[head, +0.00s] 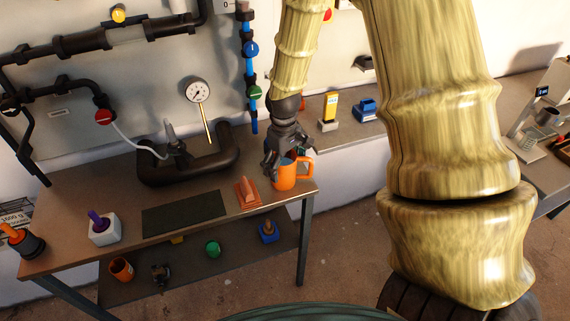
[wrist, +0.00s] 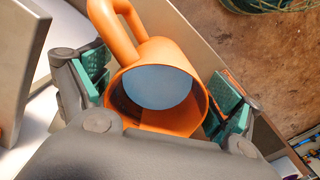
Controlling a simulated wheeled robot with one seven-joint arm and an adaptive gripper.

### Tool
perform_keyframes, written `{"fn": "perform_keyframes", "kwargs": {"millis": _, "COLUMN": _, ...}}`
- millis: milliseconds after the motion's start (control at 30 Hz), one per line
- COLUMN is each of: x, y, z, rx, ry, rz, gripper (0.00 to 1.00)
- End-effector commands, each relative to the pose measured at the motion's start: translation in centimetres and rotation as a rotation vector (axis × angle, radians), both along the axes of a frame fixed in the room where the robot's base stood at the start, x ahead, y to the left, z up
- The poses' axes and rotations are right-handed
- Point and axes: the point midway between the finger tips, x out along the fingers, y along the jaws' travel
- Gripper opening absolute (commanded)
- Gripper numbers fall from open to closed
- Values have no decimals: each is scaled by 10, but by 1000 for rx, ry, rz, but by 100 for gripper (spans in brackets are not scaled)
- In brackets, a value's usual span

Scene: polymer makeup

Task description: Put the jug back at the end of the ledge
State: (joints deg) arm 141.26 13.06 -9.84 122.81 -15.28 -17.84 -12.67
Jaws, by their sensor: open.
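An orange jug (head: 285,177) with a handle stands upright at the right end of the brown bench top (head: 100,196), close to its edge. My gripper (head: 287,158) is over it from above, with its fingers apart. In the wrist view the jug (wrist: 183,57) lies between the green finger pads of my gripper (wrist: 162,94). Its mouth faces the camera and shows a pale blue surface inside. The pads are on either side of the jug, and small gaps seem to show. The handle points away from the palm. The jug's base is hidden in the wrist view.
A pinkish-orange tool (head: 248,193) stands just left of the jug. A dark pipe fixture (head: 160,174) and a dark mat (head: 184,213) lie farther left. A lower shelf (head: 190,268) holds several small items. A back shelf (head: 350,130) bears yellow and blue items.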

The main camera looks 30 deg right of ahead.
Motion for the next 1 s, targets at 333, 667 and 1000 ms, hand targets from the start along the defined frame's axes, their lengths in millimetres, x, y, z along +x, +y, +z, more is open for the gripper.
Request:
{"fn": "perform_keyframes", "kwargs": {"millis": 333, "x": 1, "y": 0, "z": 9, "rx": -1, "ry": -2, "rz": 0, "gripper": 92}}
{"fn": "perform_keyframes", "kwargs": {"millis": 667, "x": 1, "y": 0, "z": 45, "rx": 0, "ry": -3, "rz": 0, "gripper": 92}}
{"fn": "perform_keyframes", "kwargs": {"millis": 1000, "x": 2, "y": 1, "z": 88, "rx": 0, "ry": -3, "rz": 0, "gripper": 92}}
